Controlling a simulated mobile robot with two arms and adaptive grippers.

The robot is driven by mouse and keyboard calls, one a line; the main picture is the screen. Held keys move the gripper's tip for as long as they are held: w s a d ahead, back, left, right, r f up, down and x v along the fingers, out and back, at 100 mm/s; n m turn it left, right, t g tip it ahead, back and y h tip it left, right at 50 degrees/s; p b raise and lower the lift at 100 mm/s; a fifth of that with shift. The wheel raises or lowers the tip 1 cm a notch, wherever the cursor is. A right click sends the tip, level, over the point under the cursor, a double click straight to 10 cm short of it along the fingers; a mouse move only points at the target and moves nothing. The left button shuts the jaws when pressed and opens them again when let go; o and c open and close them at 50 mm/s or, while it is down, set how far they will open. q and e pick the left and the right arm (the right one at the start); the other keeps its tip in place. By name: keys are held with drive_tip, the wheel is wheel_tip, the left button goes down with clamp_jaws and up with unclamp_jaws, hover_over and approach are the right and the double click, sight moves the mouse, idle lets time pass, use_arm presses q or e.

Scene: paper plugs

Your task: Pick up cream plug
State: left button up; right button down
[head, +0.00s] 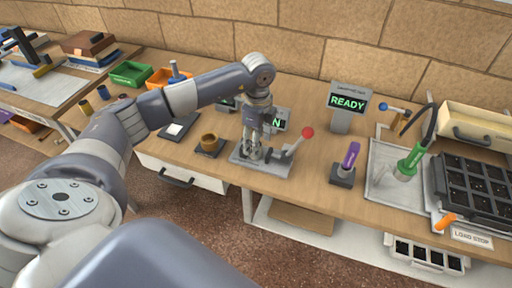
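My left gripper (253,153) points down over the grey metal base (270,166) of a small press with a red-knobbed lever (306,132). The fingers overlap the fixture, so I cannot tell whether they are open or shut, or whether anything is between them. I cannot make out a cream plug; it may be hidden behind the gripper or too small to see. My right gripper is not in view.
A brown cup (208,141) on a dark base and a white pad (178,127) lie to the left. To the right are a READY display (346,102), a purple-handled tool (350,155), a green-handled tool (409,161) and a black compartment tray (433,189). Bare tabletop (312,178) lies between.

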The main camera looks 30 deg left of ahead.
use_arm(q)
wheel_tip(320, 180, down, 3)
drive_tip(key=shift+r, duration=0.2)
drive_tip(key=shift+c, duration=1.3)
drive_tip(key=c, duration=0.8)
drive_tip(key=shift+c, duration=0.2)
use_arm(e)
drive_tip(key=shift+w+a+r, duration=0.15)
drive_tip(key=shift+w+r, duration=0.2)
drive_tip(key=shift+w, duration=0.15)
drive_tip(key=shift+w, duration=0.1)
